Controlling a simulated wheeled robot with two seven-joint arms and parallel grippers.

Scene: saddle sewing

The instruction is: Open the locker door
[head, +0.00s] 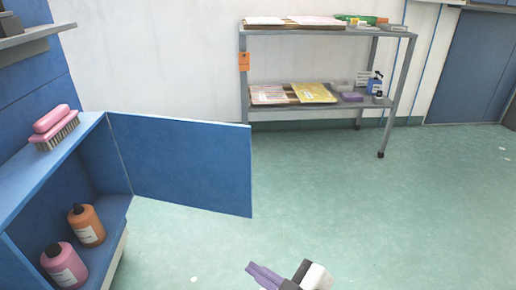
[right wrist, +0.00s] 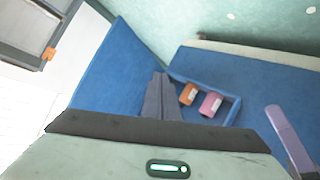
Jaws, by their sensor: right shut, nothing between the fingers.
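The blue locker (head: 80,155) stands at the left in the head view. Its blue door (head: 180,165) stands swung wide open, reaching out to the right from the far side of the opening. In the right wrist view the door (right wrist: 112,70) is a blue panel left of the fingers, and the open compartment lies to their right. My right gripper (head: 268,278) is at the bottom of the head view, apart from the door. Its fingers (right wrist: 160,82) are shut with nothing between them. My left gripper is not clearly in view.
An orange bottle (head: 86,225) and a pink bottle (head: 63,265) stand inside the locker. A pink brush (head: 54,126) lies on its top. A grey shelf rack (head: 318,108) with papers and small items stands against the back wall. The green floor (head: 370,205) at right is clear.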

